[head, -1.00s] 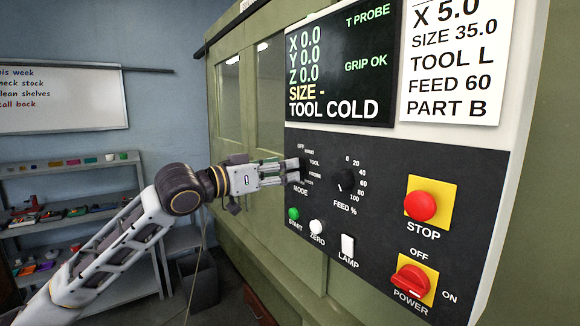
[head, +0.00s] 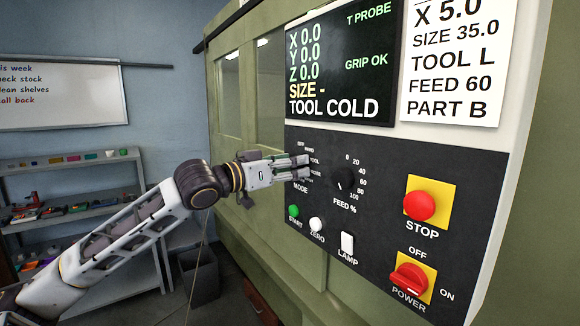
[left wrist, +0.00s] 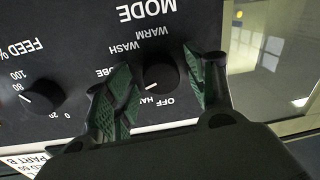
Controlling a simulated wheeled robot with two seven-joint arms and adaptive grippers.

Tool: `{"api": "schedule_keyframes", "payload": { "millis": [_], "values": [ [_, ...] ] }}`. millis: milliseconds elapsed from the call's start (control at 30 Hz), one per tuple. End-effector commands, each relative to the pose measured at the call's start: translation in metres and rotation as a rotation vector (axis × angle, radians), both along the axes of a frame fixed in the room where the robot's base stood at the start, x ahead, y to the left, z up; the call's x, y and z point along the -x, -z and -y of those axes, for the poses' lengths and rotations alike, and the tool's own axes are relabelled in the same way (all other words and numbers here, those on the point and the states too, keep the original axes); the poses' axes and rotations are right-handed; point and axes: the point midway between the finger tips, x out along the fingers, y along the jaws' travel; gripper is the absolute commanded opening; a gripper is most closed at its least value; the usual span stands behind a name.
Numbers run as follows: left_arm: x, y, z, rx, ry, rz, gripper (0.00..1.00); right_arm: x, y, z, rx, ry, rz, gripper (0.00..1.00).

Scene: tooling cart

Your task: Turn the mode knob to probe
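The mode knob (left wrist: 160,73) is round and black and shows in the left wrist view, upside down. Its white pointer mark faces down and left there; the label it faces is hidden, and PROBE is partly covered by a finger. In the head view my gripper hides the knob. My left gripper (head: 308,167) is at the panel over the MODE labels. In the left wrist view its two green-padded fingers (left wrist: 163,82) stand apart, one on each side of the knob. I cannot tell whether either touches it. My right gripper is not in view.
The feed knob (head: 344,181) is just right of my left gripper. Below are a green start button (head: 293,212), a white zero button (head: 316,226) and a lamp switch (head: 347,244). The red stop button (head: 420,206) and power knob (head: 409,280) are further right. The screen (head: 345,70) reads TOOL COLD.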

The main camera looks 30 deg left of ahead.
Motion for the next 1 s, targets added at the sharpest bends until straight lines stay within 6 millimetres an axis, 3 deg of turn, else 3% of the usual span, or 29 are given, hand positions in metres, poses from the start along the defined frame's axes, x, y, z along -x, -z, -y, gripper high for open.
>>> {"api": "schedule_keyframes", "payload": {
  "millis": [33,300,667,1000],
  "values": [
    [0.0001,-0.0001,0.0,0.0,0.0,0.0,0.46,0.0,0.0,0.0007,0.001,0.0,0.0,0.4],
    [0.0001,-0.0001,0.0001,0.0,0.0,0.0,0.12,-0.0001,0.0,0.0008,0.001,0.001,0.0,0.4],
    [0.0002,-0.0002,0.0001,-0.028,0.001,0.013,0.12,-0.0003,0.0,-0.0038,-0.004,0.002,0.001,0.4],
    [0.0002,0.0002,-0.0003,-0.158,0.0,0.067,0.12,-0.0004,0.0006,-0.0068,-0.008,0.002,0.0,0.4]
  ]
}}
